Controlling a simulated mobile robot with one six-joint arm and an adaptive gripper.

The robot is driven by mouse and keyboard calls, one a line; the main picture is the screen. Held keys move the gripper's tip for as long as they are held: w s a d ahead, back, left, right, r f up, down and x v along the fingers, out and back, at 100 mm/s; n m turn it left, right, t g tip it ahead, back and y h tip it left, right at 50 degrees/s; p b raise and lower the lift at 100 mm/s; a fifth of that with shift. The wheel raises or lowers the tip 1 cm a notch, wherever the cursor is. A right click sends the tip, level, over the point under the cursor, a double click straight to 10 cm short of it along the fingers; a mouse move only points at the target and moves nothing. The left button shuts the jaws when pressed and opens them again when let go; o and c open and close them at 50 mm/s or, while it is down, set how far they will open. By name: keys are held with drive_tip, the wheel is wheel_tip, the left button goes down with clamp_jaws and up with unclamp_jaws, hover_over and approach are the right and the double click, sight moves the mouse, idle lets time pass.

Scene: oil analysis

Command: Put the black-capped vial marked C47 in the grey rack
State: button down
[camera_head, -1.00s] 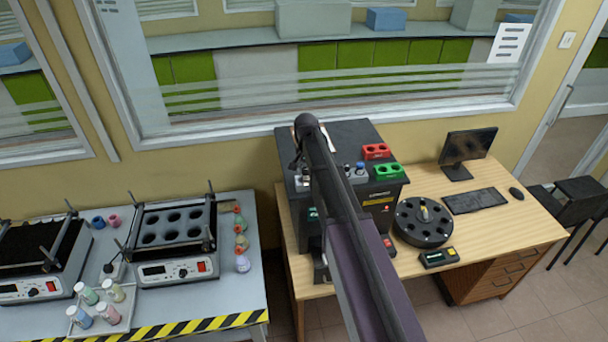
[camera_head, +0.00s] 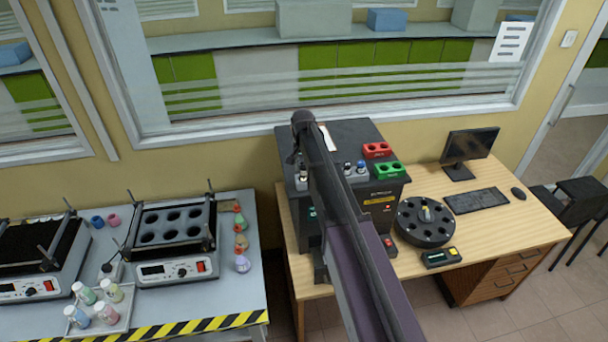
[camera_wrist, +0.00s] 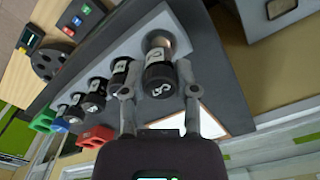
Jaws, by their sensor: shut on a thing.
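My gripper (camera_wrist: 158,92) has one finger on each side of a black cap at the near end of the row in the wrist view. It is shut on this black-capped vial (camera_wrist: 160,80), whose marks I cannot read fully. A pale part shows beyond the cap. The grey rack (camera_wrist: 120,42) is beside it, with several other black-capped vials (camera_wrist: 95,88) standing in a row. I cannot tell whether the held vial sits in a hole.
A red rack (camera_head: 377,149) and a green rack (camera_head: 388,170) stand on the black machine (camera_head: 375,192). A round black carousel (camera_head: 422,226), a keyboard (camera_head: 477,200) and a monitor (camera_head: 468,145) are to the right. Shakers (camera_head: 172,246) and bottles occupy the left bench.

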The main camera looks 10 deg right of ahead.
sight(303, 165)
drive_tip(key=shift+f+b, duration=0.75)
drive_tip(key=shift+f, duration=0.35)
drive_tip(key=shift+f, duration=0.1)
drive_tip(key=shift+c, duration=1.9)
unclamp_jaws()
drive_tip(key=shift+r, duration=0.2)
wheel_tip(303, 165, up, 8)
drive_tip(key=p, duration=0.7)
drive_tip(key=shift+f+p, duration=0.25)
drive_tip(key=shift+p, duration=0.05)
drive_tip(key=shift+s, duration=0.15)
drive_tip(key=s+n, duration=0.6)
drive_tip(key=s, duration=2.3)
drive_tip(key=shift+d+n, duration=0.25)
drive_tip(key=shift+n, duration=0.15)
